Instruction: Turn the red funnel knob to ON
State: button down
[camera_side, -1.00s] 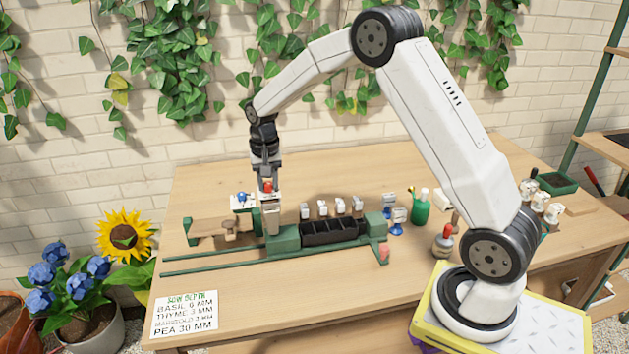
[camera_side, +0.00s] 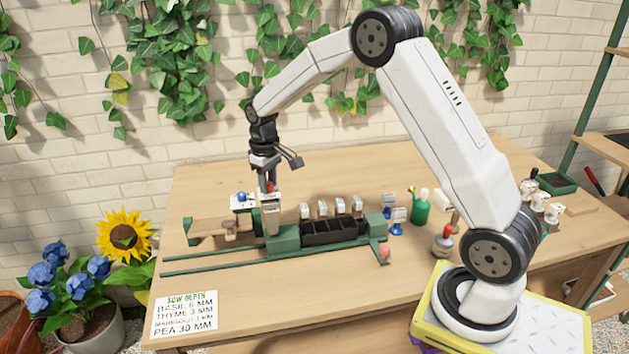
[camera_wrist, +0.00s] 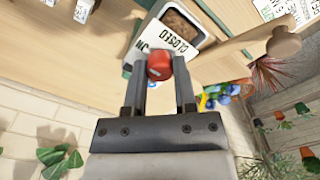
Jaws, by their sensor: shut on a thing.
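The red knob (camera_wrist: 159,68) sits between the two fingers of my gripper (camera_wrist: 162,63) in the wrist view. My gripper is shut on it. In the side view the knob (camera_side: 270,188) shows as a small red spot at the fingertips of my gripper (camera_side: 268,180), above the pale funnel (camera_side: 271,215). The funnel stands on the green rail frame. Brown material (camera_wrist: 184,25) fills the funnel's open top. I cannot tell the knob's exact angle.
A black seed tray (camera_side: 330,231) sits right of the funnel, with several small pale-topped dispensers (camera_side: 323,208) behind it. A wooden piece (camera_side: 208,227) lies on the left of the frame.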

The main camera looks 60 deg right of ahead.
dwell(0.4)
jog(key=shift+c, duration=2)
grip_release()
jog(key=shift+r, duration=3.95)
jog(key=s+a+f+t, duration=0.1)
jog(key=s+a+f, duration=0.1)
jog(key=s, duration=0.5)
jog(key=s+a+f, duration=0.3)
jog(key=s+a, duration=0.2)
jog(key=s, duration=0.2)
jog(key=s+a+f+t, duration=0.1)
jog(key=s+a+f, duration=0.1)
jog(key=s, duration=0.5)
jog(key=shift+s+a+f+t, duration=0.2)
jog(key=shift+a+f+t, duration=0.1)
jog(key=shift+a, duration=0.45)
